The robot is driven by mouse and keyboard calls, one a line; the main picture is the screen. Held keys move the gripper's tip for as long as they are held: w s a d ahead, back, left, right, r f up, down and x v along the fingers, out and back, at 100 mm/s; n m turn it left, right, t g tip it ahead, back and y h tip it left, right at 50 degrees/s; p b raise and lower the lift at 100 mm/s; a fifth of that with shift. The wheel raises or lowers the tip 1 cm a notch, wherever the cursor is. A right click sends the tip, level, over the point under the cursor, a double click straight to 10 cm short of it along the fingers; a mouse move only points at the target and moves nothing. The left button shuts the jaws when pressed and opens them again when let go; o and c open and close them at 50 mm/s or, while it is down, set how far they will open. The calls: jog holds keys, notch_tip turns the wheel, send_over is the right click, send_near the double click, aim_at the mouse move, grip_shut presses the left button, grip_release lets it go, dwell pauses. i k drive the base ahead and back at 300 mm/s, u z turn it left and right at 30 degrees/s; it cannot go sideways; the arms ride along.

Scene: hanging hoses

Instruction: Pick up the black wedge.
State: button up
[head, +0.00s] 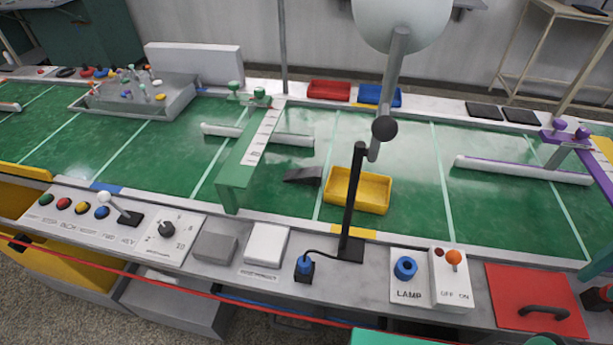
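The black wedge (303,175) lies on the green table surface (410,220). It looks dark grey-black, with a slope that rises toward the right. It sits just left of a yellow tray (358,191) and to the right of a green gantry (238,172) with a white scale. A white rail (290,138) runs behind it. Nothing is on top of the wedge.
A black lamp post (352,205) stands in front of the yellow tray, its grey arm and white shade (402,15) reaching up. Red (329,91) and blue (377,95) trays stand behind. A control ledge (215,225) with switches runs along the front. Green surface right of the yellow tray is clear.

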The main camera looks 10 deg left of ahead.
aim_at(309, 175)
jog(key=k, duration=0.5)
jog(key=z, duration=1.35)
jog(key=k, duration=1.05)
jog(key=u, duration=1.45)
jog(key=i, duration=1)
jog(key=z, duration=0.1)
